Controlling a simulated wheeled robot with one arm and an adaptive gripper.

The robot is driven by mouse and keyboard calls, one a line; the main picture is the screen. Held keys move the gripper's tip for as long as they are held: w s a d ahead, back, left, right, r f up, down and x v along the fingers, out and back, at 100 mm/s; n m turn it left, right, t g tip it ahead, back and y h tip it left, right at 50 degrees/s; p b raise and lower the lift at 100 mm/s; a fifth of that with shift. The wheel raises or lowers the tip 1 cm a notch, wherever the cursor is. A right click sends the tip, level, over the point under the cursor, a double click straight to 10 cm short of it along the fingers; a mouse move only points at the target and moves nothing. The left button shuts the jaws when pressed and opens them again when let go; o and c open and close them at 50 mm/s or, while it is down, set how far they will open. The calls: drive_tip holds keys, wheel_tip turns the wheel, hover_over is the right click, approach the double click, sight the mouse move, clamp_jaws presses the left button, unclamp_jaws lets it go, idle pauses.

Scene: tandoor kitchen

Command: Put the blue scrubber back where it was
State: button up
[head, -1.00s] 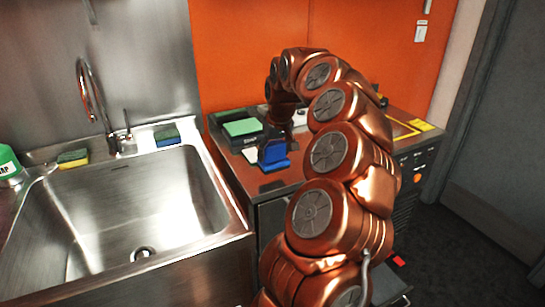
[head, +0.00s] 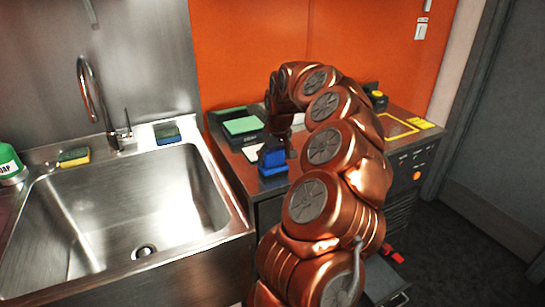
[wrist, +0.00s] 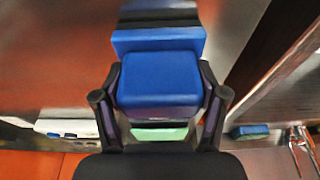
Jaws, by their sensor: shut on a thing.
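My gripper (wrist: 160,82) is shut on a blue scrubber (wrist: 160,78), a block seen between its two dark fingers in the wrist view. In the head view the blue scrubber (head: 272,157) is over the front left part of the metal counter (head: 257,187). A second blue shape (wrist: 158,40) lies beyond it in the wrist view; I cannot tell whether it is a separate thing or a reflection. It is unclear whether the held scrubber touches the counter. My arm hides part of the counter.
A black tray (head: 233,140) with a green block (head: 242,125) stands behind the scrubber. The sink (head: 120,205) is left, with a blue sponge (head: 167,134) and a yellow-green sponge (head: 73,157) on its rim. A yellow-outlined area (head: 398,128) is at the right.

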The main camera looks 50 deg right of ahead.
drive_tip(key=shift+f, duration=0.2)
drive_tip(key=o, duration=1.3)
drive_tip(key=shift+r, duration=0.15)
drive_tip(key=b+v, duration=0.1)
drive_tip(key=v, duration=1.1)
drive_tip(key=shift+r, duration=0.1)
